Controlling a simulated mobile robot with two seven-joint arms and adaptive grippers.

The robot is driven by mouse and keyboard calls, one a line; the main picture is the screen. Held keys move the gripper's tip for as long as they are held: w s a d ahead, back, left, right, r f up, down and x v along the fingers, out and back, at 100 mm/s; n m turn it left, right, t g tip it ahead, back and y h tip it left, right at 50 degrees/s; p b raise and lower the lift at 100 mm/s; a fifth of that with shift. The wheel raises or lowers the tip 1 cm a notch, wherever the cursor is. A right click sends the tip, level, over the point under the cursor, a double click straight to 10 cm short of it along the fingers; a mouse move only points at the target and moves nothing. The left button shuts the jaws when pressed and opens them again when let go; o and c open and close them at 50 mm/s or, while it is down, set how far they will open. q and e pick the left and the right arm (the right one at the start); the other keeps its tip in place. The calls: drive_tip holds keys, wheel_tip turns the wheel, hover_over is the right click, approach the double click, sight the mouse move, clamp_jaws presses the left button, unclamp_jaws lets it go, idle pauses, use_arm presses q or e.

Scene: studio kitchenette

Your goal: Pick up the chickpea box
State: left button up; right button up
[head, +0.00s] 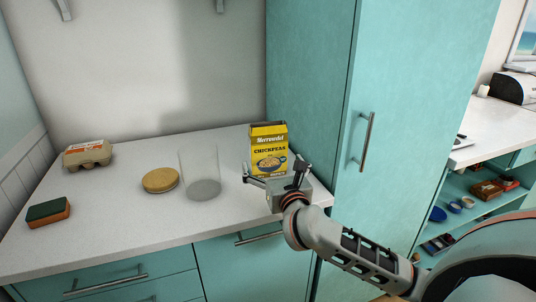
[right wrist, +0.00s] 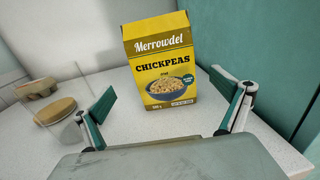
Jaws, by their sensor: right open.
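My right gripper (head: 273,176) is just in front of the box, at the counter's front part. In the right wrist view its two fingers (right wrist: 168,106) are spread wide, with the box beyond and between them and nothing held. The lower part of the box is partly hidden by the gripper in the head view. My left gripper is not in view.
A clear glass container (head: 201,172) stands left of the box, with a round tan lid (head: 160,180) beside it. An egg carton (head: 88,154) and a sponge (head: 48,211) lie farther left. The teal cabinet (head: 310,75) stands close on the right.

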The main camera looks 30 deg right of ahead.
sight(270, 156)
drive_tip(key=x, duration=0.5)
drive_tip(key=f+x, duration=0.1)
drive_tip(key=x, duration=0.1)
drive_tip(key=shift+w+d+b, duration=0.25)
drive_tip(key=shift+d+b, duration=0.1)
drive_tip(key=shift+d, duration=0.05)
drive_tip(key=c, duration=1.4)
